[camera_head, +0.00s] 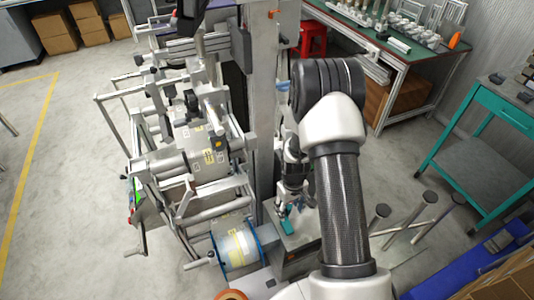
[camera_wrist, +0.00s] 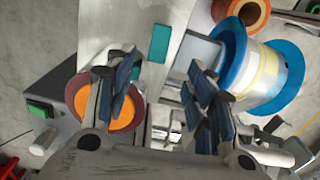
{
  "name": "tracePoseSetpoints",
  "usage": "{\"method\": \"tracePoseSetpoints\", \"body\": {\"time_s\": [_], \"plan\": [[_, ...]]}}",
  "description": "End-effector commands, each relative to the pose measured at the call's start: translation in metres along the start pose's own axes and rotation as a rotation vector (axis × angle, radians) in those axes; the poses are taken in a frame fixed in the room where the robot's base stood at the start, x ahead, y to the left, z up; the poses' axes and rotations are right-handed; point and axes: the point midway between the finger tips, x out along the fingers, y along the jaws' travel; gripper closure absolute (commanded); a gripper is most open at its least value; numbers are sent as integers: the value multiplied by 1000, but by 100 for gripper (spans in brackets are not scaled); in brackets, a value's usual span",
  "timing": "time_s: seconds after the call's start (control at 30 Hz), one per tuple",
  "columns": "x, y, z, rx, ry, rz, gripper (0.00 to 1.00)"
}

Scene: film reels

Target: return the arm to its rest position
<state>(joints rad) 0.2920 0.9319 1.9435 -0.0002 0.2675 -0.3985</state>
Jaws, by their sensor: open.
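My gripper (camera_wrist: 163,100) shows at the bottom of the wrist view, its two dark blue-padded fingers spread apart with nothing between them. Beyond the gap lies a grey metal surface with a teal rectangle (camera_wrist: 159,43). In the head view my arm rises from the bottom, bends at the elbow and drops behind its own upper link. The wrist end (camera_head: 292,170) shows just left of that link, low beside the machine's column; the fingertips are hard to make out there. A film reel with blue flanges (camera_head: 238,245) is left of it; it also shows in the wrist view (camera_wrist: 278,77).
The grey roller machine (camera_head: 205,155) and its tall column (camera_head: 263,110) stand close on the left of my arm. An orange-centred round part (camera_wrist: 97,97) is near the left finger. A teal table (camera_head: 500,112) and metal posts (camera_head: 420,220) stand right. Open floor lies far left.

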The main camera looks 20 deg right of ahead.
Motion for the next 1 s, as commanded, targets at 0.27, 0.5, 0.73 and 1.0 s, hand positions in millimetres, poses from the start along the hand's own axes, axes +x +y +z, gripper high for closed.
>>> {"method": "tracePoseSetpoints", "body": {"time_s": [0.27, 0.5, 0.73, 1.0], "plan": [[-21, -2, -7, 1, 17, 7, 51], [-140, -24, -16, 18, 96, 32, 51], [-252, -59, 11, 42, 179, 46, 51], [-344, -102, 78, 69, 282, 48, 51]]}}
